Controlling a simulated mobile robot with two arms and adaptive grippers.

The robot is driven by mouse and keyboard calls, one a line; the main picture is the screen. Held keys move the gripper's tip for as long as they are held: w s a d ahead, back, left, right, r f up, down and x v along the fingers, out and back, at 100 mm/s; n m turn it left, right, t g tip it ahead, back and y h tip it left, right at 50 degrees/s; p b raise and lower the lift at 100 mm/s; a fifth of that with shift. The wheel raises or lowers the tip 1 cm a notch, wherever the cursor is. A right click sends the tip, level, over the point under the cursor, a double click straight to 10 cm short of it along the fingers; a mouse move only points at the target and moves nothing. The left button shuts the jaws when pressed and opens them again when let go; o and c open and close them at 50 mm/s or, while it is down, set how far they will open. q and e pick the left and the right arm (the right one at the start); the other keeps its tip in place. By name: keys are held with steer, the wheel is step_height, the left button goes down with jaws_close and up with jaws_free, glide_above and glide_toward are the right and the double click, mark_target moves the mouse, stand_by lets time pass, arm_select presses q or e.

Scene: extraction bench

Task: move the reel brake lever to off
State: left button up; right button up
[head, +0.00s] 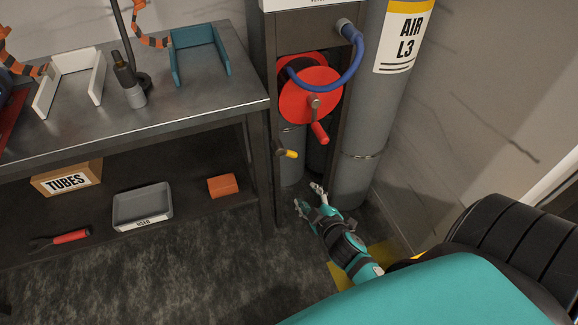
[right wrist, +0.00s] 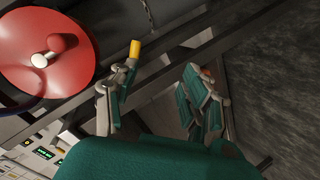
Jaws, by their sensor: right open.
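The reel brake lever, a small lever with a yellow grip (head: 288,153), sticks out from the dark frame just below the red hose reel (head: 305,98). Its yellow end (right wrist: 135,48) also shows in the right wrist view, just beyond the tip of the left-hand finger; whether they touch cannot be told. My right gripper (head: 308,196) is below and slightly right of the lever in the head view. Its teal and grey fingers (right wrist: 163,78) are spread apart with nothing between them. My left gripper is not in view.
A red crank handle (head: 320,133) sticks out from the reel above the lever. A grey AIR L3 cylinder (head: 362,120) stands right of the frame. A metal bench (head: 200,112) with a lower shelf is on the left. Floor (head: 220,270) in front is clear.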

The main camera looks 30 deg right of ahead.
step_height(320, 180, up, 3)
steer(key=t, duration=0.1)
steer(key=b, duration=0.2)
glide_toward(292, 156)
steer(key=a+x, duration=0.1)
steer(key=x, duration=0.4)
steer(key=b+x, duration=0.1)
steer(key=x, duration=0.2)
steer(key=d+x, duration=0.1)
steer(key=x, duration=0.1)
steer(key=shift+w+f, duration=0.1)
steer(key=shift+w, duration=0.1)
steer(key=shift+w+d, duration=0.1)
steer(key=shift+w, duration=0.3)
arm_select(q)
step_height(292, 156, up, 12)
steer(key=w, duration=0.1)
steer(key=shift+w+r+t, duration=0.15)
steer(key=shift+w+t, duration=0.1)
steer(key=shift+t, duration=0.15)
arm_select(e)
steer(key=shift+f, duration=0.1)
jaws_close()
